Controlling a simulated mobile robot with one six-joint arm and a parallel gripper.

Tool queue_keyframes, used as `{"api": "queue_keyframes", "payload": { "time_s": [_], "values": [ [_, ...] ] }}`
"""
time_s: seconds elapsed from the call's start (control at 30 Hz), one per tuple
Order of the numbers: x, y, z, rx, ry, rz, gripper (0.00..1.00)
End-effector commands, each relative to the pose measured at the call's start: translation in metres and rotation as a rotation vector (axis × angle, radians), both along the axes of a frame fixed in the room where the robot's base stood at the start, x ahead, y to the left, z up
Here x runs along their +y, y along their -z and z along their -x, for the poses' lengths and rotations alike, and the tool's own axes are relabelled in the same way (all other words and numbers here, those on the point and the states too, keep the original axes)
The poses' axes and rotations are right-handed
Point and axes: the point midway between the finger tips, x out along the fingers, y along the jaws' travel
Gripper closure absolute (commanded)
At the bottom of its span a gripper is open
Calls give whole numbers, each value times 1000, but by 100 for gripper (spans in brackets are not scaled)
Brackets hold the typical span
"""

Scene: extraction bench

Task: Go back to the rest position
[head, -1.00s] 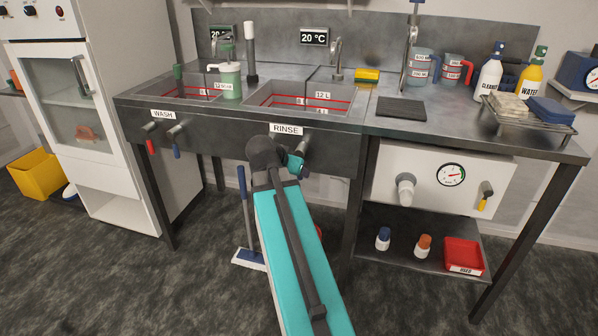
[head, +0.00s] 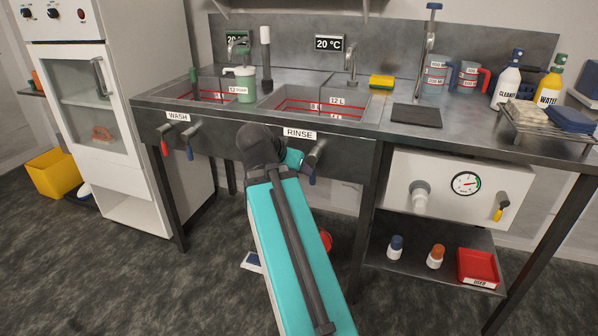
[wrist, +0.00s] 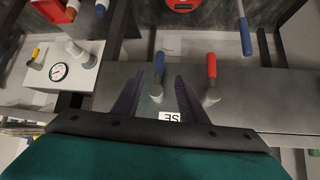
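My gripper (wrist: 160,77) shows in the wrist view with its two dark fingers apart and nothing held. A blue-handled tap (wrist: 159,68) appears in the gap between the fingers, with space on both sides; I cannot tell how far beyond the fingertips it is. A red-handled tap (wrist: 211,68) is just right of the fingers. In the head view my arm is in front of the rinse sink (head: 318,110), its wrist beside the RINSE label (head: 300,133). The fingers are hidden there.
The steel bench (head: 395,130) stands ahead. Under it on the right are a white gauge box (head: 460,188), two small bottles and a red tray (head: 478,268). A broom (head: 251,262) is partly hidden behind my arm.

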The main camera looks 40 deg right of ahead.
Motion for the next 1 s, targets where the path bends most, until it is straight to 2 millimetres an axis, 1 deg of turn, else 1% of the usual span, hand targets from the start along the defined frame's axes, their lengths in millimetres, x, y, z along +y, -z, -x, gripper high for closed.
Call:
{"api": "queue_keyframes", "payload": {
  "time_s": [0.57,0.77,0.87,1.0],
  "values": [
    [1,-1,0,0,0,0,61],
    [7,-6,-4,8,-13,-3,61],
    [15,3,-10,36,-28,-13,61],
    [27,23,-16,87,-50,-30,61]
  ]
}}
